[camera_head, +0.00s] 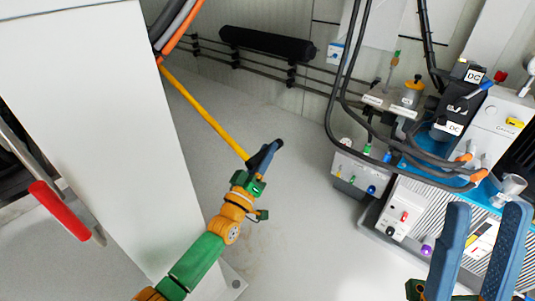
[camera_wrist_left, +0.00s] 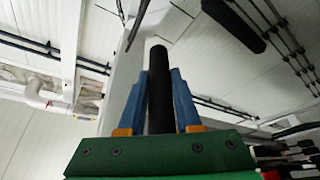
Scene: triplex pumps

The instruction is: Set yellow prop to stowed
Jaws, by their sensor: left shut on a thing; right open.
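The yellow prop (camera_head: 205,116) is a long thin yellow rod. It slants from the upper edge of the white cabinet down to my left gripper (camera_head: 268,156) in the head view. My left gripper is shut on the prop's black end, which is partly hidden by the fingers. In the left wrist view the black grip (camera_wrist_left: 160,88) stands between the two blue fingers. The far end of the prop is hidden near the cabinet edge and cables. My right gripper (camera_head: 478,250) is open and empty at the lower right, in front of the pump equipment.
A white cabinet panel (camera_head: 75,110) with a red handle (camera_head: 58,210) stands at left. Orange and grey cables (camera_head: 178,28) hang at its upper edge. Pump equipment (camera_head: 410,150) with black hoses stands at right. The grey floor (camera_head: 290,225) between is clear.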

